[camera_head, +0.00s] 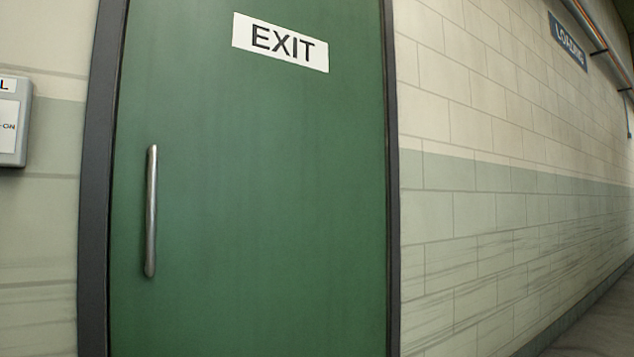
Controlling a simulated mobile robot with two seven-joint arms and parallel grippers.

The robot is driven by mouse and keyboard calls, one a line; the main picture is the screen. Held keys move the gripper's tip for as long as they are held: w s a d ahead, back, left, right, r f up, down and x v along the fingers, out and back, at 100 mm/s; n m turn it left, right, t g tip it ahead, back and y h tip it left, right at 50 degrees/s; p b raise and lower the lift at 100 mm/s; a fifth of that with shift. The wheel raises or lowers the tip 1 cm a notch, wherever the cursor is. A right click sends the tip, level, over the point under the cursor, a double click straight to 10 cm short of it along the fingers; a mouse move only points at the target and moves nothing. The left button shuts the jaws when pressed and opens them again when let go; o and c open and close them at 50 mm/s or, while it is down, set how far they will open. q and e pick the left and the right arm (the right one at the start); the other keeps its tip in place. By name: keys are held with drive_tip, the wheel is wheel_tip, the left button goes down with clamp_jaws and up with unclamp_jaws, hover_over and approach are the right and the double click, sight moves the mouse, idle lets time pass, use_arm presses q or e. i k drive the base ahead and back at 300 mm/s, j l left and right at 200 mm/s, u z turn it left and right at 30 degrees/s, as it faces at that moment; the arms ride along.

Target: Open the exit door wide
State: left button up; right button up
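The green exit door (260,200) stands shut in its dark frame (97,180) in the head view. A white sign reading EXIT (280,42) is fixed near the top of the visible part of the door. A vertical metal bar handle (151,211) is mounted near the door's left edge. The bottom of the door is below the picture. Neither of my grippers shows in this view.
A grey box (13,121) is fixed to the wall left of the door. A block wall (480,190) runs away to the right, with a LOADING sign (568,42) and a pipe high up. Bare floor (597,325) shows at the lower right.

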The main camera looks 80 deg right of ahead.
sight(248, 211)
drive_tip(key=j+z, duration=0.1)
drive_tip(key=z, duration=0.8)
drive_tip(key=j+z, duration=0.15)
drive_tip(key=z, duration=0.3)
drive_tip(key=j+z, duration=0.1)
drive_tip(key=z, duration=0.8)
drive_tip(key=i+j, duration=0.3)
drive_tip(key=j, duration=0.15)
